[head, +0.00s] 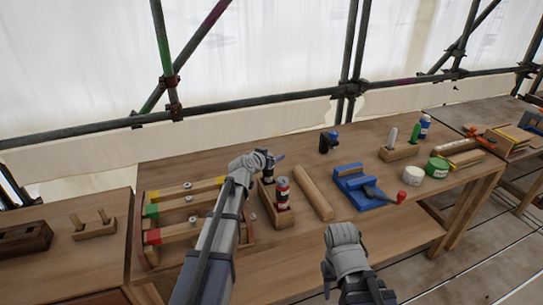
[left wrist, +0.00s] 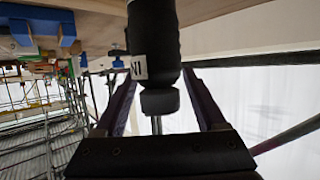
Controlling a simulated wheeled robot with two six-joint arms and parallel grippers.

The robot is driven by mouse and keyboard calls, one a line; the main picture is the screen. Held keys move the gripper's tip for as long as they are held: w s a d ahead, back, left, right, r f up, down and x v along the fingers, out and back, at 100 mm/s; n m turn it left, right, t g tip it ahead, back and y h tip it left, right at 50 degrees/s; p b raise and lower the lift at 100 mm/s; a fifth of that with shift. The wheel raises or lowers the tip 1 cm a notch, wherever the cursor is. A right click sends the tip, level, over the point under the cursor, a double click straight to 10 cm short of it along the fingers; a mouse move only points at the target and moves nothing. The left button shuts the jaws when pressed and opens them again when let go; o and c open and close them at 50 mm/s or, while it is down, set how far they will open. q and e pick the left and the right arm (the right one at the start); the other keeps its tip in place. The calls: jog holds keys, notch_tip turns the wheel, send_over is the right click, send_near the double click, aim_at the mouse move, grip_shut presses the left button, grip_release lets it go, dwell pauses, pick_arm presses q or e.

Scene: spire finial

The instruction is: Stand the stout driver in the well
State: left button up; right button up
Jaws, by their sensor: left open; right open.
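My left gripper (head: 272,158) is open above the back end of a wooden block (head: 268,203) on the middle table. In the left wrist view, a thick black driver-like body (left wrist: 153,35) with a white label shows between or just beyond its open fingers (left wrist: 155,95); a narrower collar and thin shaft extend from it. I cannot tell whether the fingers touch it. I cannot make out the well's opening.
A rack with coloured bars (head: 185,208) lies left of the block, a wooden bar (head: 314,193) right. A blue holder (head: 352,188), a black and blue tool (head: 328,142) and a block with upright pieces (head: 398,153) are farther right. Scaffold pipes run behind the table.

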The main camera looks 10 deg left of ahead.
pick_arm(q)
jog(key=p+v, duration=0.4)
jog(key=v, duration=0.8)
